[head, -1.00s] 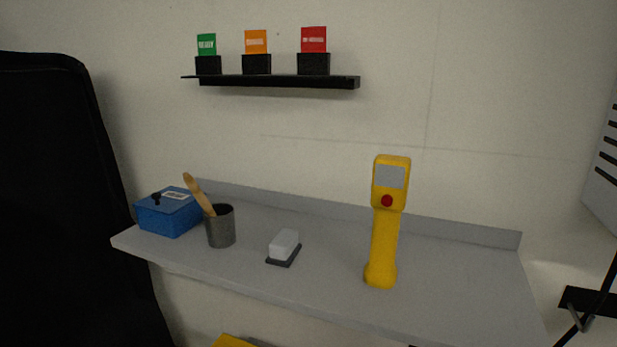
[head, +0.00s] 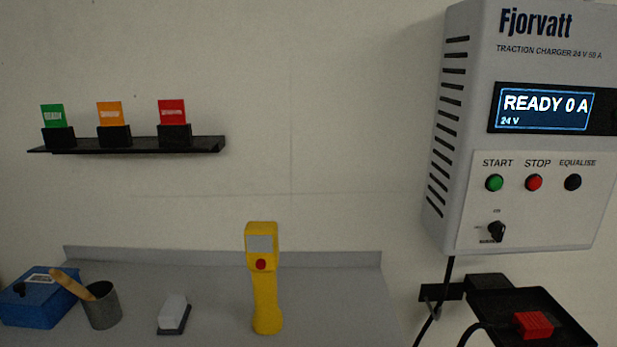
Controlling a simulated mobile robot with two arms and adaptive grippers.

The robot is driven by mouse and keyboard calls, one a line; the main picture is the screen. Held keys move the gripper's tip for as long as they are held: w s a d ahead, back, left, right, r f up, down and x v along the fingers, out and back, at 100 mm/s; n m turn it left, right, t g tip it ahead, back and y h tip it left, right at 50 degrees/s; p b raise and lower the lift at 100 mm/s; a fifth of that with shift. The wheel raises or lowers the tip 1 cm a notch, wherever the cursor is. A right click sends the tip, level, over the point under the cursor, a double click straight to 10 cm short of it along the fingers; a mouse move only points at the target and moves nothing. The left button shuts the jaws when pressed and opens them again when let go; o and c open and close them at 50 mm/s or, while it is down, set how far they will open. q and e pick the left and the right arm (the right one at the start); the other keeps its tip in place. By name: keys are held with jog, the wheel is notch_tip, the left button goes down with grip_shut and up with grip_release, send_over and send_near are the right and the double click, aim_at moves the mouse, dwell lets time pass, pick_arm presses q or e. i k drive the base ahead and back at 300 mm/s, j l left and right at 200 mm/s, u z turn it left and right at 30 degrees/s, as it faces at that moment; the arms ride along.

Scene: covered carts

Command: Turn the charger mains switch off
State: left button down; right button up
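The charger (head: 460,130) is a light grey wall box at the right in the head view, marked Fjorvatt, traction charger 24 V 50 A. Its lit display (head: 545,108) reads READY 0 A, 24 V. Below are a green START button (head: 494,183), a red STOP button (head: 534,183) and a black EQUALISE button (head: 572,182). A black rotary switch (head: 496,231) sits at the lower left of the panel, with ON printed above it; its other labels are too small to read surely. Neither of my grippers is in view.
A grey shelf (head: 340,290) holds a yellow handheld tester (head: 265,290), a white block on a dark base (head: 172,311), a grey cup (head: 102,308) and a blue box (head: 35,305). A red connector (head: 533,325) lies on a black tray (head: 560,305) below the charger.

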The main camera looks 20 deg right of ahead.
aim_at(496, 229)
jog(key=k+l+z, duration=0.1)
jog(key=z, duration=1.65)
jog(key=i+l, duration=0.05)
